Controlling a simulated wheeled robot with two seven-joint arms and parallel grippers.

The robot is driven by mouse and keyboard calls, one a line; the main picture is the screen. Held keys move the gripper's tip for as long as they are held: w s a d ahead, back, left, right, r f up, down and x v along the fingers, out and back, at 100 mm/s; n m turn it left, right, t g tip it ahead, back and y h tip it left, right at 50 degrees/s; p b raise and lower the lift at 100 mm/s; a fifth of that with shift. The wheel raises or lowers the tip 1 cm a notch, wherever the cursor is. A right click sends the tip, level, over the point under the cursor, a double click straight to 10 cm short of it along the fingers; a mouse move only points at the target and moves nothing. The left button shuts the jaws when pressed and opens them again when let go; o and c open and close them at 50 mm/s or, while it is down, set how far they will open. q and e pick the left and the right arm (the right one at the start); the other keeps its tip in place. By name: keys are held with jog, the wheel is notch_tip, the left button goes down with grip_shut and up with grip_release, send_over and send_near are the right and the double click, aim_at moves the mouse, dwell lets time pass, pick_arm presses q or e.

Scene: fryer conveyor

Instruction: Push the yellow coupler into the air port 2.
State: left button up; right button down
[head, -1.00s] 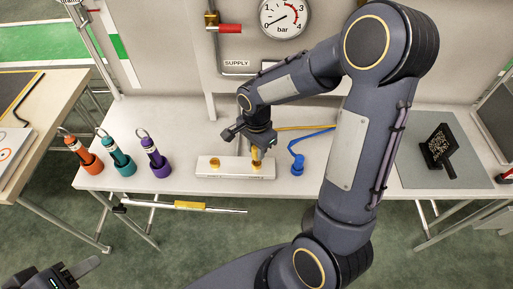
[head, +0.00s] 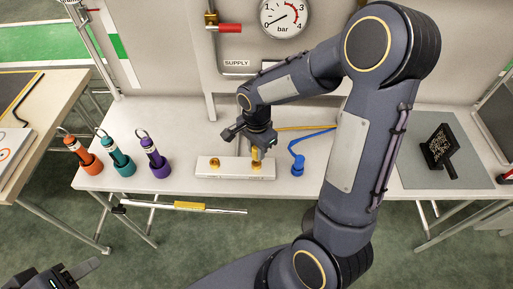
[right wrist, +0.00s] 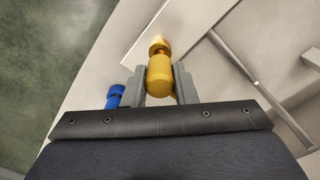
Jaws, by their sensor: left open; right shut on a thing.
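The yellow coupler (head: 257,154) is in my right gripper (head: 261,147), above the right end of a white block (head: 236,174) on the table. In the right wrist view the yellow coupler (right wrist: 160,82) sits between the two grey fingers, its far end at a brass port (right wrist: 159,46). I cannot tell whether it is seated in that port or only touching it. A second brass port (head: 215,163) is open at the block's left. No port numbers are readable. My left gripper (head: 86,268) is open and empty at the lower left, away from the table.
A blue coupler (head: 298,167) with a blue hose stands right of the block. Orange (head: 84,154), teal (head: 117,154) and purple (head: 154,156) cylinders stand at the left. A gauge (head: 285,17) hangs on the wall. A dark device (head: 440,149) lies on a grey mat (head: 408,172).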

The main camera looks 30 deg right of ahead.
jog(key=shift+f+b, duration=1.1)
jog(key=shift+f, duration=0.1)
jog(key=c, duration=1.1)
grip_release()
jog(key=shift+r, duration=0.2)
jog(key=shift+r+p, duration=2.2)
jog(key=shift+r, duration=0.65)
